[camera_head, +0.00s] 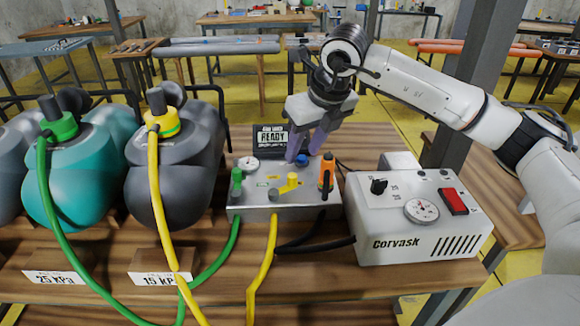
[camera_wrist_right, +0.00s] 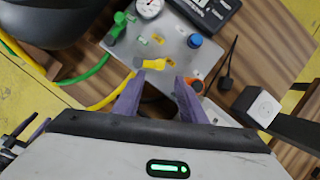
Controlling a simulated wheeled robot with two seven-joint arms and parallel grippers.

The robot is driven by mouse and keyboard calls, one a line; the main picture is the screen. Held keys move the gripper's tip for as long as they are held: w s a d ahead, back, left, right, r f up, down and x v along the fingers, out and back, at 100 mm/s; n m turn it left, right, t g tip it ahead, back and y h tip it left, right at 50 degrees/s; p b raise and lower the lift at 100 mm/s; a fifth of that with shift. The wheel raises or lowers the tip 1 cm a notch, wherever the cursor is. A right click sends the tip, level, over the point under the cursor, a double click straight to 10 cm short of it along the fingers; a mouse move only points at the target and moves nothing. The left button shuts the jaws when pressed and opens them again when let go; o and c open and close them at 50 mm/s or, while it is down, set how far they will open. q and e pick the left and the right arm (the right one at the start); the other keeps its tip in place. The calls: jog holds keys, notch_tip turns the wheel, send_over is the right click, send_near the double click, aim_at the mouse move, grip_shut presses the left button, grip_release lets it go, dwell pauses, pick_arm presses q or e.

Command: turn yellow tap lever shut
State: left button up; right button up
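The yellow tap lever (camera_head: 291,182) stands on the grey tap box (camera_head: 255,213), between a green tap (camera_head: 237,180) and an orange tap (camera_head: 326,172). In the right wrist view the yellow lever (camera_wrist_right: 150,64) lies crosswise, just beyond my fingertips. My right gripper (camera_head: 304,152) is above the back of the box in the head view. In the wrist view its purple fingers (camera_wrist_right: 157,86) are apart with nothing between them, and contact with the lever does not show. A purple and dark part at the wrist view's left edge may be my left gripper; its state is unclear.
A blue knob (camera_head: 302,159), a gauge (camera_head: 249,164) and a black READY display (camera_head: 271,139) are close to the gripper. A white Corvask pump (camera_head: 412,235) stands right. Green and yellow hoses (camera_head: 155,210) run to inflated boats (camera_head: 80,170) at left.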

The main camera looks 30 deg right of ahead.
aim_at(292, 176)
jog(key=p+x, duration=0.1)
jog(key=x, duration=0.9)
jog(key=shift+c, duration=0.5)
jog(key=shift+r, duration=0.1)
grip_shut()
